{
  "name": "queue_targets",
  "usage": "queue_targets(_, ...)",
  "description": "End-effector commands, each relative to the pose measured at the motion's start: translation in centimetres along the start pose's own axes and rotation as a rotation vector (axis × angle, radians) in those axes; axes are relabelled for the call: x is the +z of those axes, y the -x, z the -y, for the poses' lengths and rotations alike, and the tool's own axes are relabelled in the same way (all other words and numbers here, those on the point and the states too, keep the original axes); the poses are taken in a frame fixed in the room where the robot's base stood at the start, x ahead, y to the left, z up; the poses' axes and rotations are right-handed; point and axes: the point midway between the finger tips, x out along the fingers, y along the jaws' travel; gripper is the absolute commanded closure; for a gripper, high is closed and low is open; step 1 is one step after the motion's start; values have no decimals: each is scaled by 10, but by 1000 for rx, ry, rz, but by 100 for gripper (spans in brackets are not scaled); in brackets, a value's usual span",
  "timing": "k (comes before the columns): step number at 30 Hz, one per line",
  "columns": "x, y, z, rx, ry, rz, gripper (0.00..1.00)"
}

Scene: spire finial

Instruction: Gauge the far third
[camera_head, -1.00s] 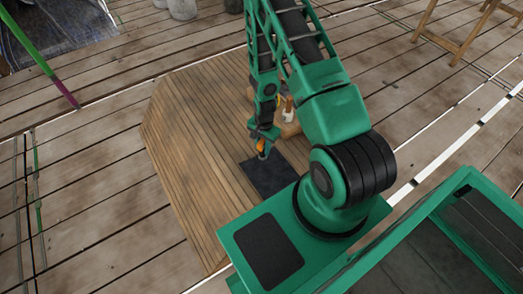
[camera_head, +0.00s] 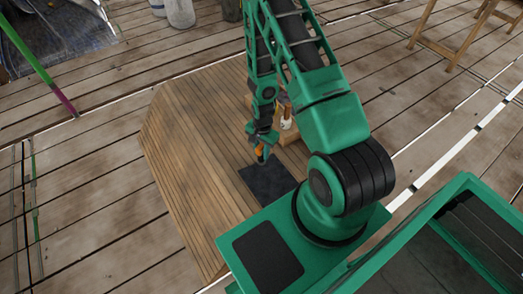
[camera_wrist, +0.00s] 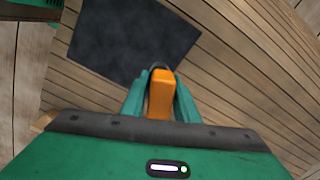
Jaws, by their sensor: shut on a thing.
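My gripper (camera_head: 261,154) is shut on an orange piece (camera_wrist: 160,92), which stands between the two green fingers in the wrist view. The orange piece also shows in the head view (camera_head: 260,150); its lower end is hard to make out. The gripper is over the wooden platform (camera_head: 185,150), by the far edge of a dark square mat (camera_head: 268,184). The mat also shows in the wrist view (camera_wrist: 130,35), beyond the fingers. I cannot tell whether the held piece touches anything. No spire or finial can be clearly made out.
A small white item (camera_head: 286,123) with a brown part stands by a pale wooden block (camera_head: 290,136), partly hidden behind my arm. Grey cans (camera_head: 180,12) stand at the back, a wooden trestle (camera_head: 460,35) at back right. A green and purple pole (camera_head: 50,75) leans at left. The platform's left part is clear.

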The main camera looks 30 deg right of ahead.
Motion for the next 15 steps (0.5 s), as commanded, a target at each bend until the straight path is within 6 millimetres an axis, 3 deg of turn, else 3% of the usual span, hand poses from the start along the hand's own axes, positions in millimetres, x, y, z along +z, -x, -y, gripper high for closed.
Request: queue_targets(15, 0, -4, 0, 1, 0, 1, 100)
